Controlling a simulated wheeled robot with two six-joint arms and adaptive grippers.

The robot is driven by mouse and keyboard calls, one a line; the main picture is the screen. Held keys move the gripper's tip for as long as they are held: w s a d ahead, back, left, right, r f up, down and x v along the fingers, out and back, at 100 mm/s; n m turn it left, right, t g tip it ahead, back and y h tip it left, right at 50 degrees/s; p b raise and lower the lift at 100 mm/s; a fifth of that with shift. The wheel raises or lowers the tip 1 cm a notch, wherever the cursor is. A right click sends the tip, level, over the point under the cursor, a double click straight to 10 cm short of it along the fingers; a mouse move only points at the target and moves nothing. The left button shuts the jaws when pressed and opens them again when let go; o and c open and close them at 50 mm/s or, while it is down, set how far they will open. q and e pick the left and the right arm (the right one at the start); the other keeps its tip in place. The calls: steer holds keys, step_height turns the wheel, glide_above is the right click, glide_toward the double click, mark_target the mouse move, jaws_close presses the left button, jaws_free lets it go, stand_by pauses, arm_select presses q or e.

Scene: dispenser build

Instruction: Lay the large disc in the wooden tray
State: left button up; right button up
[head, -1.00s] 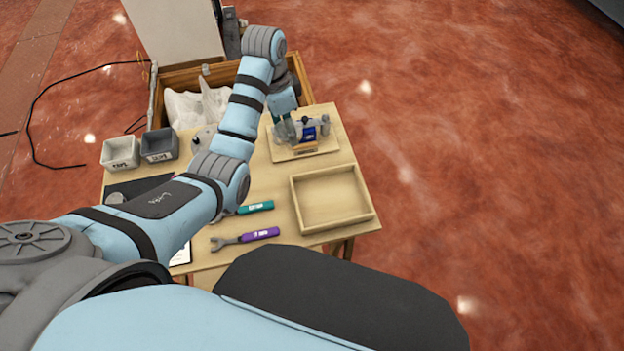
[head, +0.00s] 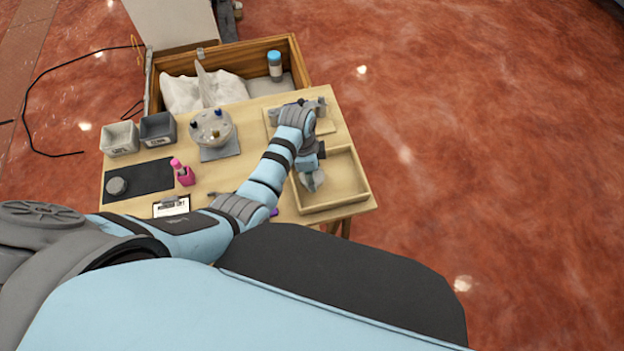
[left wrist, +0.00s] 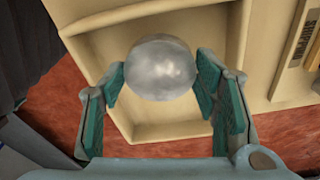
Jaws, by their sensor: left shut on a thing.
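The large disc (left wrist: 161,66) is grey, round and shiny, held between the fingers of my left gripper (left wrist: 160,85) in the left wrist view. The wooden tray (head: 352,170) is a pale, shallow, open box at the table's right front. In the head view my left gripper (head: 312,182) is over the left part of the tray, fingers pointing down. The tray (left wrist: 215,125) shows behind the disc in the wrist view. I cannot tell whether the disc touches the tray floor. My right gripper is not in view.
A fixture on a board (head: 322,122) stands behind the tray. A round dispenser part (head: 212,126), two grey bins (head: 158,130), a pink bottle (head: 184,174) and a black mat (head: 150,177) with a small grey disc (head: 117,186) lie left. The tray's right side looks clear.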

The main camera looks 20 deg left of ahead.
arm_select(q)
step_height(320, 180, down, 3)
steer(key=shift+r+b, duration=0.1)
steer(key=shift+b, duration=0.4)
steer(key=shift+w, duration=0.1)
steer(key=o, duration=1.2)
steer(key=shift+f, duration=0.2)
steer(key=o, duration=0.4)
steer(key=shift+r, duration=0.1)
steer(key=shift+o, duration=0.2)
